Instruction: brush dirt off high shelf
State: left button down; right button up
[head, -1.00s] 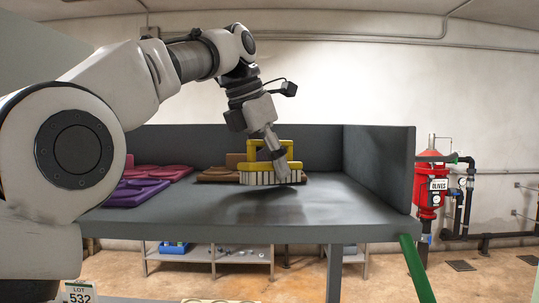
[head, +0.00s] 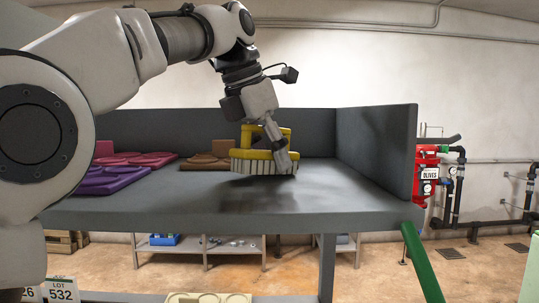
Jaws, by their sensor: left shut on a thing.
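The high shelf (head: 225,217) is a dark grey surface with a back wall and a right side wall. A yellow brush (head: 258,154) with pale bristles is over the middle of the shelf. My left gripper (head: 283,164) is shut on the brush from its right side. The bristles point down at the shelf; whether they touch it I cannot tell. A dark smudged patch (head: 262,195), dirt or shadow, lies on the surface in front of the brush. My right gripper is not in view.
Red trays (head: 140,158) and a purple tray (head: 105,179) lie at the left. A green post (head: 421,262) stands by the right front corner. A red unit (head: 428,170) hangs on the wall at right.

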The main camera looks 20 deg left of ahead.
aim_at(281, 192)
pick_arm(q)
jog(key=s, duration=0.1)
jog(key=s+d, duration=0.1)
jog(key=s, duration=0.1)
jog(key=shift+s+d+r, duration=0.15)
jog(key=shift+d, duration=0.1)
jog(key=s+b, duration=0.1)
jog(key=b, duration=0.1)
jog(key=s+d+b, duration=0.1)
jog(key=b, duration=0.1)
jog(key=shift+f+b, duration=0.35)
jog(key=shift+f, duration=0.05)
jog(key=shift+s+d+b, duration=0.15)
jog(key=shift+s+b, duration=0.15)
jog(key=shift+b, duration=0.05)
jog(key=shift+s+d+r, duration=0.2)
jog(key=shift+s, duration=0.15)
jog(key=s+b, duration=0.1)
jog(key=b, duration=0.1)
jog(key=s+d+b, duration=0.1)
jog(key=shift+f+b, duration=0.2)
jog(key=shift+b, duration=0.2)
jog(key=shift+s+d+r, duration=0.2)
jog(key=shift+s+d, duration=0.05)
jog(key=shift+s, duration=0.3)
jog(key=shift+r, duration=0.15)
notch_tip(281, 192, up, 6)
jog(key=p, duration=0.5)
jog(key=shift+p, duration=0.35)
